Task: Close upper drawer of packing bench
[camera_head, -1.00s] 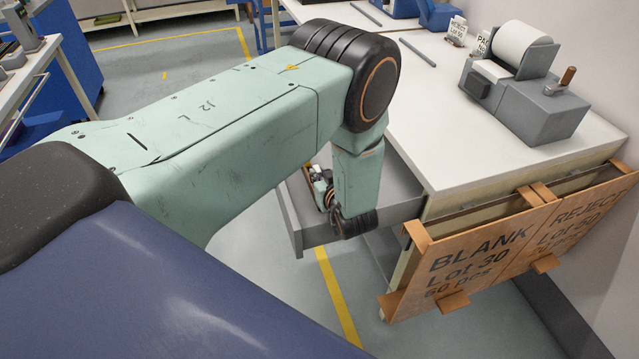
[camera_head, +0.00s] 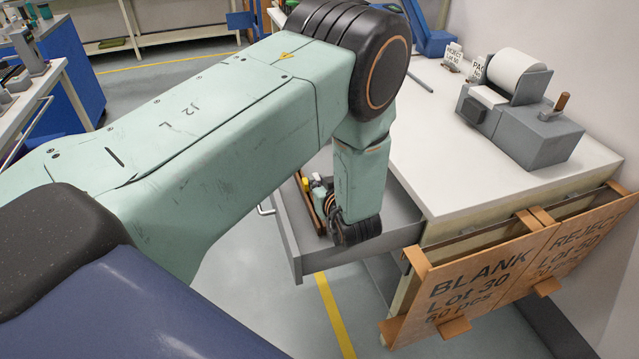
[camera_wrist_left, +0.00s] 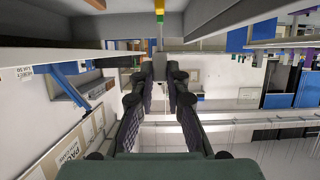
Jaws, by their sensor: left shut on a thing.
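The packing bench (camera_head: 440,180) has a white top and stands at the right in the head view. Its upper grey drawer (camera_head: 284,237) is pulled out to the left, and a light handle (camera_head: 265,209) shows on its front. My left arm reaches over the drawer, with its wrist low at the open drawer. In the left wrist view my left gripper (camera_wrist_left: 160,75) has its two dark fingers drawn together at the tips. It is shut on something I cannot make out. In the head view its fingertips are hidden. My right gripper is not in view.
Small items, one yellow (camera_head: 305,184), show at the drawer, partly hidden by my arm. A grey printer (camera_head: 530,130) with a white roll stands on the bench. A wooden lot board (camera_head: 480,290) sticks out at its near side. Floor left of the drawer is clear.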

